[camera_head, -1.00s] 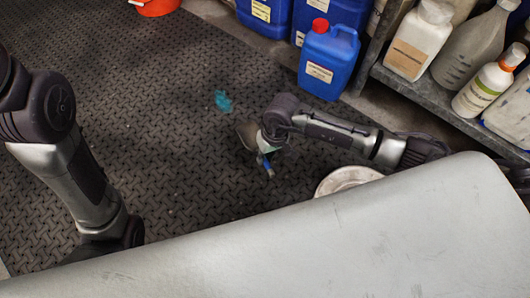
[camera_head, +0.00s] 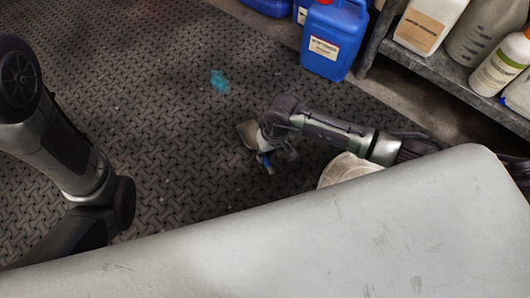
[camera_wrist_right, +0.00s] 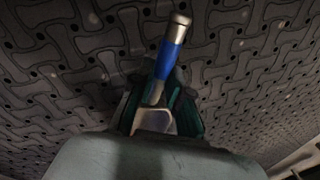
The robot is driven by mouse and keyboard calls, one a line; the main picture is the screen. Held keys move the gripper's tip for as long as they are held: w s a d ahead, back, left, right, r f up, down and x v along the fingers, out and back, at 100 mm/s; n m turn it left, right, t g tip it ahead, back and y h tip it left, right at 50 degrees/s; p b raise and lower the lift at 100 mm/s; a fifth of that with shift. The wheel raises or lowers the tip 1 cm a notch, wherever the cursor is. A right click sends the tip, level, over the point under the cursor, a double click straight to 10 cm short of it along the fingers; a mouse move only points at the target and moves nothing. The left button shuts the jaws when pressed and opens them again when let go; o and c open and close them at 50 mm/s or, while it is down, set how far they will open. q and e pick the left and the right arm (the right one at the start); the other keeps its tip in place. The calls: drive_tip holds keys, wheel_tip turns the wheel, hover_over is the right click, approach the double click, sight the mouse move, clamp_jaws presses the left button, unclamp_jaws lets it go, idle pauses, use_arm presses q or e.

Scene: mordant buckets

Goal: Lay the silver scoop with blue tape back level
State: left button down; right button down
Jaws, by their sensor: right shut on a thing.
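The silver scoop with blue tape (camera_head: 247,134) is in my right gripper (camera_head: 268,152), above the dark patterned floor mat. In the head view its silver bowl shows left of the gripper and its blue-taped handle points down. In the right wrist view the blue-taped handle (camera_wrist_right: 170,58) with its silver end stands out from between the fingers of my right gripper (camera_wrist_right: 156,108), which are shut on it. The fingers partly hide the scoop's middle, and its exact tilt is hard to tell. My left arm is at the left edge; its fingers are not visible.
A white bucket (camera_head: 345,168) stands beside my right forearm, partly hidden. A blue jerrycan (camera_head: 333,40) and a shelf with bottles (camera_head: 428,25) are at the upper right. A teal patch (camera_head: 219,82) lies on the floor mat (camera_head: 150,60), which is mostly clear.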

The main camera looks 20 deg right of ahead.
drive_tip(key=shift+f, duration=0.25)
drive_tip(key=c, duration=1)
unclamp_jaws()
drive_tip(key=shift+c, duration=0.2)
drive_tip(key=shift+r, duration=0.1)
wheel_tip(320, 180, up, 12)
drive_tip(key=d, duration=0.2)
drive_tip(key=shift+d+f, duration=0.2)
